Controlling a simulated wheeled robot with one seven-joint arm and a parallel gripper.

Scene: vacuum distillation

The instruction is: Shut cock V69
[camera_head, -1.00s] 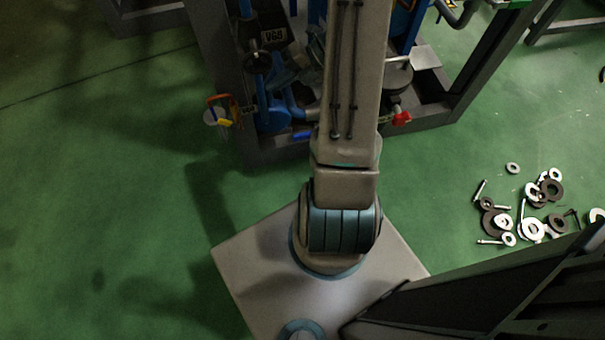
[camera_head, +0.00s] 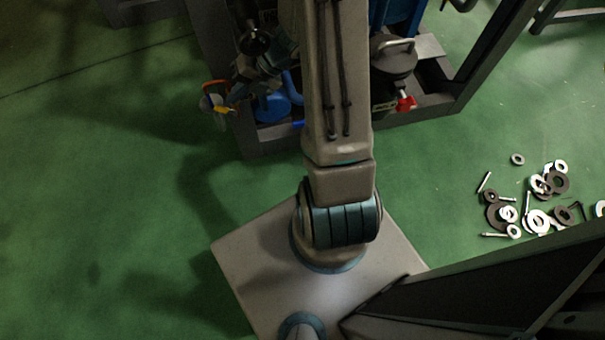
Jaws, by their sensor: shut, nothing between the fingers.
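My gripper (camera_head: 240,88) is partly in view at the left front of the frame, with the wrist behind it and my arm covering the middle. It looks shut and empty, and its tip is close to a small fitting with a red-orange handle (camera_head: 212,84) and a yellow part (camera_head: 222,110). I cannot tell whether they touch. The tag of V69 is not visible now, and I cannot tell for sure which fitting is that cock.
A dark frame (camera_head: 425,119) carries blue piping (camera_head: 270,107), a round lidded vessel (camera_head: 393,58) and a red knob (camera_head: 405,103). Loose washers and bolts (camera_head: 538,220) lie on the green floor at right. The floor at left is clear.

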